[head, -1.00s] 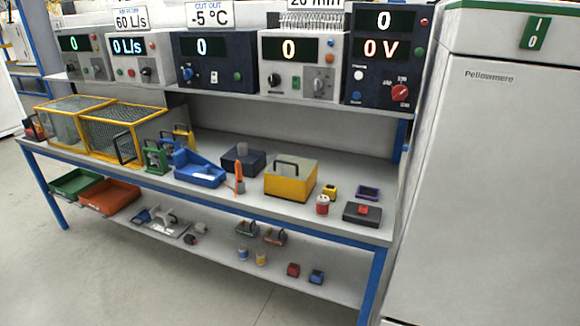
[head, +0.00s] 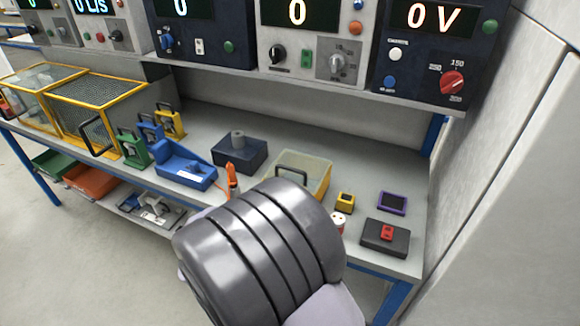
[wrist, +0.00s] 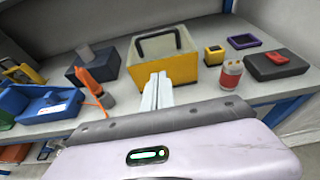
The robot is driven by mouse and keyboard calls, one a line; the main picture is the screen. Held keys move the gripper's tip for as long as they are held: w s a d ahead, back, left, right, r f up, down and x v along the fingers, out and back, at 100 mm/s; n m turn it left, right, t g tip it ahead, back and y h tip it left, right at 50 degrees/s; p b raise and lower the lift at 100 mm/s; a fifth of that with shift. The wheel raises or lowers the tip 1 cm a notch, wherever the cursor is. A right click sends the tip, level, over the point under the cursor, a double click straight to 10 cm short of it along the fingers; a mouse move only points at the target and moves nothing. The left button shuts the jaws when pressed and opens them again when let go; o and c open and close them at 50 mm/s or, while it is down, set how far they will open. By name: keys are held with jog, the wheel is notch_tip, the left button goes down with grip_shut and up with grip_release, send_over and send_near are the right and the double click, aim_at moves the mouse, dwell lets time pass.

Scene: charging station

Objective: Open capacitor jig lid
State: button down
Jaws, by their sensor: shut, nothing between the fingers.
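A yellow box with a pale lid and a dark handle stands on the bench; I take it for the capacitor jig (head: 318,183). Its lid (wrist: 180,42) looks closed in the wrist view, with the handle (wrist: 157,44) arching over the top. In the wrist view my gripper (wrist: 157,84) is shut and empty, pointing at the box's yellow front (wrist: 183,73). I cannot tell whether the tips touch it. In the head view my arm hides the gripper and the box's near left part.
Right of the box are a small yellow item (head: 345,200), a red-and-white cylinder (wrist: 231,74), a purple-framed item (head: 392,203) and a dark box with a red top (head: 386,238). An orange tool (wrist: 92,82) and dark block (head: 238,153) stand left. The instrument shelf overhangs behind.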

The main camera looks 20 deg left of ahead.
jog(key=w+d+b, duration=0.1)
jog(key=w+b, duration=0.3)
jog(key=w, duration=0.6)
jog(key=shift+w+d+r+b, duration=0.15)
jog(key=shift+w+d+b, duration=0.05)
jog(key=shift+w+b, duration=0.15)
